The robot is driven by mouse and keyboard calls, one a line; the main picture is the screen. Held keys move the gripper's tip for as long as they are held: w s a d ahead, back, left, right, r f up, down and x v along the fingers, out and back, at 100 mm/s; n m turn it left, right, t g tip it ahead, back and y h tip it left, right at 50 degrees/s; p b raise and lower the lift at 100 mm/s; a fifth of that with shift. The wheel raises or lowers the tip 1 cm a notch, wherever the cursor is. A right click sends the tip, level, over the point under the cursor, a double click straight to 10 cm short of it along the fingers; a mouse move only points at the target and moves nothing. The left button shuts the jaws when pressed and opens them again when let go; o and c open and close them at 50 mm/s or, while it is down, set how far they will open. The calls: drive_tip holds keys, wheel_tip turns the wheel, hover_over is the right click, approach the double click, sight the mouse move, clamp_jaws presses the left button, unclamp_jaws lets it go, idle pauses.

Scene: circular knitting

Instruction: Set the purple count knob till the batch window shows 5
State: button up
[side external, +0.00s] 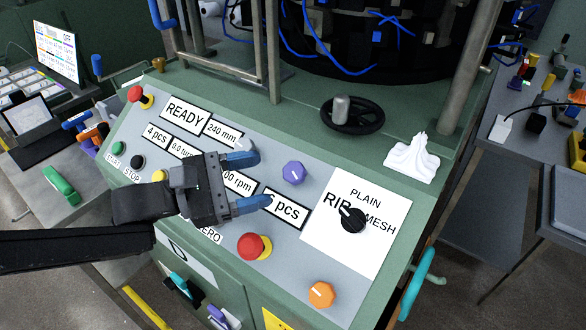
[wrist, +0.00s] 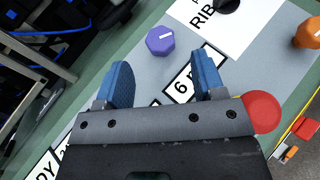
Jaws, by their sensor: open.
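The purple count knob (side external: 293,173) has a white pointer mark and sits on the grey sloped panel. It also shows in the wrist view (wrist: 160,41). My gripper (side external: 258,180) is open and empty, its blue fingers pointing toward the knob. The knob appears just beyond the fingertips and is not held. The window below the knob (side external: 287,209) reads "pcs", its digit partly covered by a fingertip; in the wrist view this window (wrist: 181,88) reads 6. Another window (side external: 157,134) at the left reads "4 pcs". Neither carries a legible batch label.
A black selector (side external: 353,219) on a white plate, a red stop button (side external: 251,246) on yellow and an orange knob (side external: 322,294) sit near the purple knob. A black handwheel (side external: 352,117) and white cloth (side external: 412,160) are on the ledge above.

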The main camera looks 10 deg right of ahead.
sight(293, 170)
drive_tip(key=d, duration=0.4)
drive_tip(key=w+d, duration=0.1)
drive_tip(key=d, duration=0.1)
drive_tip(key=shift+d, duration=0.3)
drive_tip(key=c, duration=0.9)
drive_tip(key=shift+m+g, duration=0.3)
drive_tip(key=shift+g, duration=0.1)
drive_tip(key=shift+c, duration=0.2)
drive_tip(key=shift+m+g, duration=0.7)
drive_tip(key=shift+m, duration=0.1)
drive_tip(key=shift+r+m+g+y, duration=0.1)
drive_tip(key=shift+m+g+y, duration=0.8)
drive_tip(key=shift+m+g, duration=0.7)
